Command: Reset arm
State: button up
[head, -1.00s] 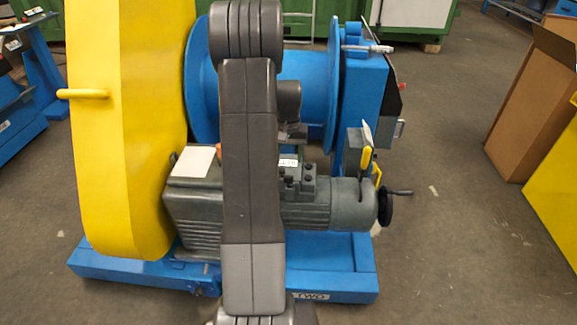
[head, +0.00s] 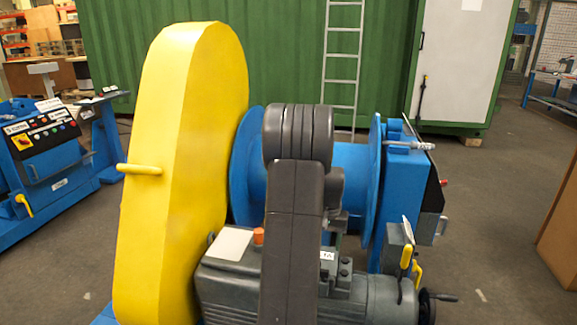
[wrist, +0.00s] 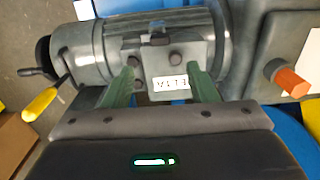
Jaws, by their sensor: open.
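My gripper (wrist: 162,88) shows in the wrist view with its two green fingers apart and nothing held between them. Beyond the fingers is the grey motor (wrist: 165,48) with a bolted block and a small white label (wrist: 171,83); I cannot tell whether the fingers touch it. In the head view my arm stands upright in front of the machine, covering part of the blue drum (head: 350,170) and the grey motor (head: 365,300). The gripper itself is hidden there behind my arm.
A tall yellow chain guard (head: 180,160) stands left of the drum. Yellow-handled levers (head: 406,257) and a black handwheel (head: 428,305) project at the motor's right end. An orange knob (wrist: 290,82) sticks up nearby. A cardboard box (head: 562,225) stands at right, with clear floor before it.

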notch_tip(320, 180, down, 12)
jog(key=shift+r+b, duration=0.25)
jog(key=shift+b, duration=0.55)
jog(key=shift+r, duration=0.15)
